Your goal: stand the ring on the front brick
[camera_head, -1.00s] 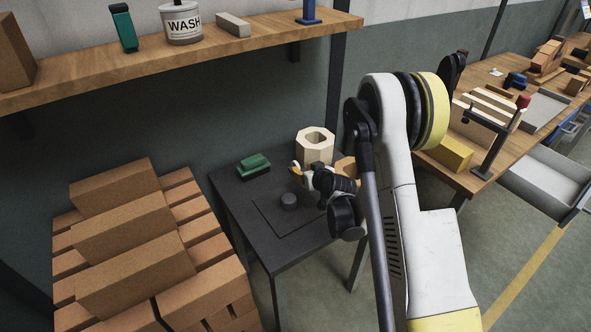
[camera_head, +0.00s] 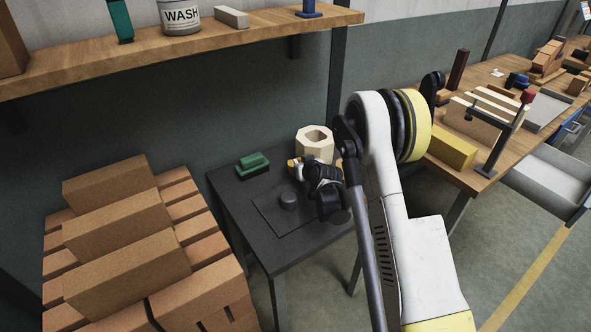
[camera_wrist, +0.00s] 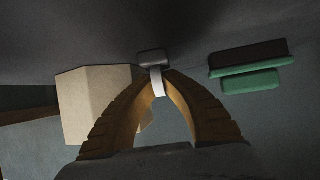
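A cream eight-sided ring-shaped block (camera_head: 315,143) with a hole in its top stands on the dark table, and its side also shows left of the fingers in the wrist view (camera_wrist: 95,100). My gripper (camera_wrist: 157,74) is in front of this block in the head view. Its brown fingers curve inward and their tips are close together. A narrow pale strip (camera_wrist: 158,83) lies between the tips, and I cannot tell whether it is held. Three loose bricks lie on a brick stack; the front brick (camera_head: 128,272) is nearest the camera.
The dark table (camera_head: 242,222) also carries a green block (camera_head: 252,163) and a grey knob (camera_head: 289,201). A wooden shelf (camera_head: 270,35) runs above. A bench (camera_head: 477,177) with a yellow block (camera_head: 452,153) and a clamp stands at right.

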